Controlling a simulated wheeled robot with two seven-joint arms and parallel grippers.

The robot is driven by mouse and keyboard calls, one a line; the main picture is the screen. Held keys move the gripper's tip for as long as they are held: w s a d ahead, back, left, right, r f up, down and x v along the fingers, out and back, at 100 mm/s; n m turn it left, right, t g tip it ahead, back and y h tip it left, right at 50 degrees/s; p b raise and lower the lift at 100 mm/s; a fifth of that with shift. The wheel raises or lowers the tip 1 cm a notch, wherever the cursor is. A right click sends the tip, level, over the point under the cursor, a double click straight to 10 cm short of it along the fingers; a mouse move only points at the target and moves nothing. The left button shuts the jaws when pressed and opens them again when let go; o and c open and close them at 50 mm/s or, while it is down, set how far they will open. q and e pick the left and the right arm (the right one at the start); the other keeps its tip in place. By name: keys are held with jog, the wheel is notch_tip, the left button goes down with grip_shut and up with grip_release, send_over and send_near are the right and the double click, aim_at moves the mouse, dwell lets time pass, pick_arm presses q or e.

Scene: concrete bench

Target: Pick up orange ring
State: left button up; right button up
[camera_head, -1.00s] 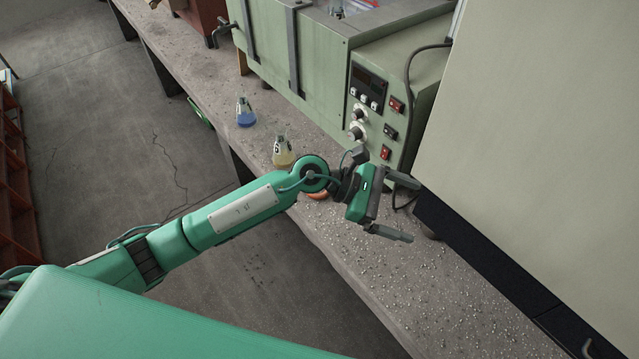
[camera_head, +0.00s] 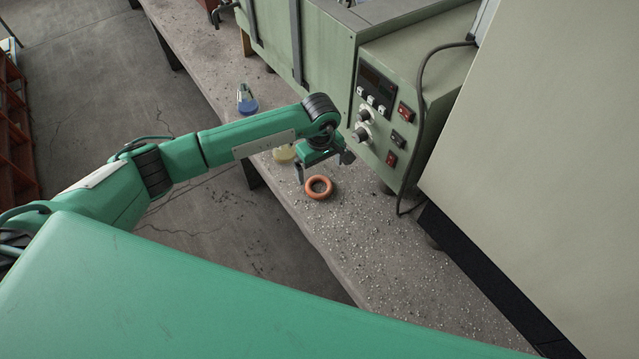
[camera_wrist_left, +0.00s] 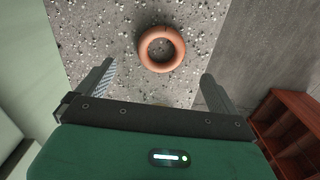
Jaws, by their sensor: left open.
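The orange ring (camera_head: 307,187) lies flat on the concrete bench (camera_head: 390,265), near its front edge. In the left wrist view the ring (camera_wrist_left: 146,57) lies ahead of the fingers, roughly between their lines. My left gripper (camera_head: 323,170) is open and empty, just behind and above the ring in the head view, and apart from it. In the left wrist view both fingers of my left gripper (camera_wrist_left: 155,80) are spread wide with nothing between them. My right gripper is in neither view.
A flask with blue liquid (camera_head: 247,104) and one with yellow liquid (camera_head: 283,154), partly hidden by my arm, stand left of the ring. A green machine with knobs (camera_head: 375,110) stands behind, with a hanging cable (camera_head: 416,130). The bench to the right is clear.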

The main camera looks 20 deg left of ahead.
aim_at(319, 189)
pick_arm(q)
jog(key=shift+f, duration=0.95)
jog(key=shift+s+f+p, duration=0.1)
jog(key=shift+f+p, duration=0.3)
jog(key=shift+f, duration=0.15)
notch_tip(319, 189, down, 4)
jog(key=shift+r+p, duration=0.25)
jog(key=shift+p, duration=0.35)
jog(key=shift+f, duration=0.45)
jog(key=c, duration=1)
jog(key=shift+c, duration=0.8)
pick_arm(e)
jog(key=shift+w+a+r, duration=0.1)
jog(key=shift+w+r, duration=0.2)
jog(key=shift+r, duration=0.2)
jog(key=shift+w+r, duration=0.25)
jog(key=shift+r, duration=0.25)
pick_arm(q)
jog(key=shift+r, duration=0.1)
